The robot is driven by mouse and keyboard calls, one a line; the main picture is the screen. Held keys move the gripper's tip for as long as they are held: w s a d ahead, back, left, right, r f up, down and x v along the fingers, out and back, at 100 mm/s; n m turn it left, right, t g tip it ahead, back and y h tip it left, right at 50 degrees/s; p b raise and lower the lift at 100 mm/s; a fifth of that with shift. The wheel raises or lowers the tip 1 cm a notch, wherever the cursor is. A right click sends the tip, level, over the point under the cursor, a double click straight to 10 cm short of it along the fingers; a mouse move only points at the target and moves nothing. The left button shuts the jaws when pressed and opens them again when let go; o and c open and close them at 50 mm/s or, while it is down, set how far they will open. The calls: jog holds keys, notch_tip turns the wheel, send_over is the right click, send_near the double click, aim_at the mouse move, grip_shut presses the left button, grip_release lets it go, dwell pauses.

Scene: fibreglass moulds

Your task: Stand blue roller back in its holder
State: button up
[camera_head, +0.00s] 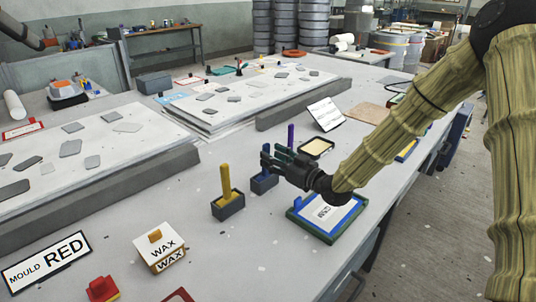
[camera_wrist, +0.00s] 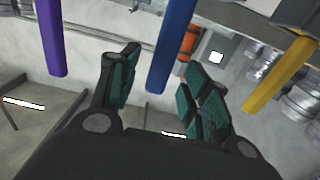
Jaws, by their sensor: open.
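The blue roller (camera_wrist: 172,45) appears between the two fingers of my gripper (camera_wrist: 158,85) in the wrist view, with visible space on both sides. In the head view the blue roller (camera_head: 267,176) shows low down, upright in its dark holder (camera_head: 264,186); its upper part is mostly hidden by the fingers. My gripper (camera_head: 270,160) is open there, reaching in from the right around the roller's upper part. I cannot tell how deep the roller sits in the holder.
A yellow roller (camera_head: 225,182) stands in a holder (camera_head: 229,207) to the left; a purple roller (camera_head: 291,136) stands behind. Close by are a blue and green framed board (camera_head: 345,228) and a tan-topped box (camera_head: 317,147). A wax box (camera_head: 160,250) stands in front. Bare table lies between.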

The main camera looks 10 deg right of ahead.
jog(key=v, duration=0.8)
jog(key=shift+s+d, duration=0.15)
jog(key=shift+s, duration=0.2)
